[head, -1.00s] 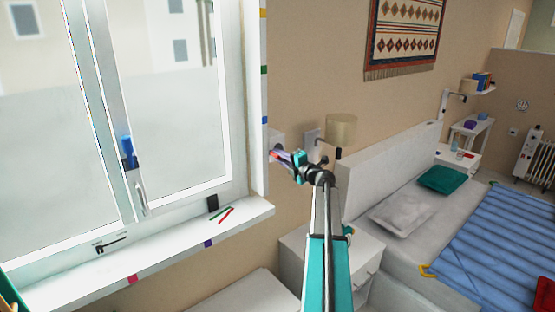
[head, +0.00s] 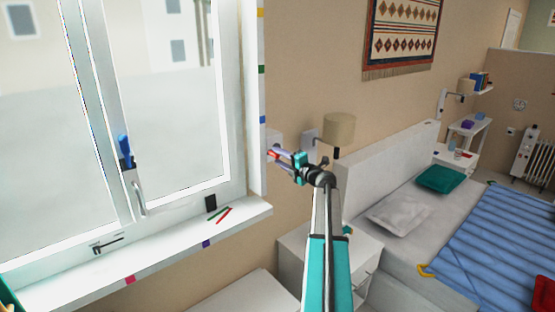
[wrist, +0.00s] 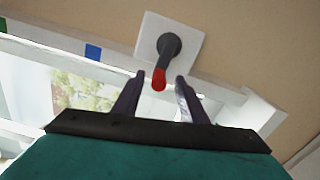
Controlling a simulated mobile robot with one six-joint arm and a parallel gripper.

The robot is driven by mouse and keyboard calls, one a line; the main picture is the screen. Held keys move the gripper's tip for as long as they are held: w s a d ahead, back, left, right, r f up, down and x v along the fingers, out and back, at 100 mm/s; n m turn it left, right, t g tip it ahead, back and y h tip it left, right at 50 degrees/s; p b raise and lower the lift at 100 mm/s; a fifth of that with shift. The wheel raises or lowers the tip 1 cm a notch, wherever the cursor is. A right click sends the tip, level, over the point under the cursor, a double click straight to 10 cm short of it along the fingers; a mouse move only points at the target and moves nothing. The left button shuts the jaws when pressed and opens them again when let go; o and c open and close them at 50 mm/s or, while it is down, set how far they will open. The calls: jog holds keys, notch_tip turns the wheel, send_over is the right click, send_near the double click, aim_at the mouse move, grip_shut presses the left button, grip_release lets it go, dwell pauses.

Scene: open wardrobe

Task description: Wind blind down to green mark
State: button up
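The crank has a dark grey hub and a red grip (wrist: 159,80) on a white wall plate (wrist: 151,31), right of the window. In the head view the plate (head: 275,139) is partly hidden by my gripper (head: 276,154). In the wrist view my gripper (wrist: 161,88) is open. Its dark fingers stand on either side of the red grip's end, with gaps showing. The green mark (head: 262,69) is on the right side of the window frame, between a yellow mark (head: 261,12) and a blue mark (head: 263,119). I cannot make out the blind's lower edge.
The window sill (head: 165,250) holds green and red sticks (head: 222,215) and a small black object (head: 211,203). A wall lamp (head: 338,129) is right of the crank. A white bedside cabinet (head: 312,255) and a bed (head: 480,240) stand below and right.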

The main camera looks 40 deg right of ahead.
jog(key=s+a+b, duration=0.1)
jog(key=s+b, duration=0.1)
jog(key=s, duration=1)
jog(key=shift+s+b, duration=0.25)
jog(key=shift+b, duration=0.05)
jog(key=shift+n, duration=0.3)
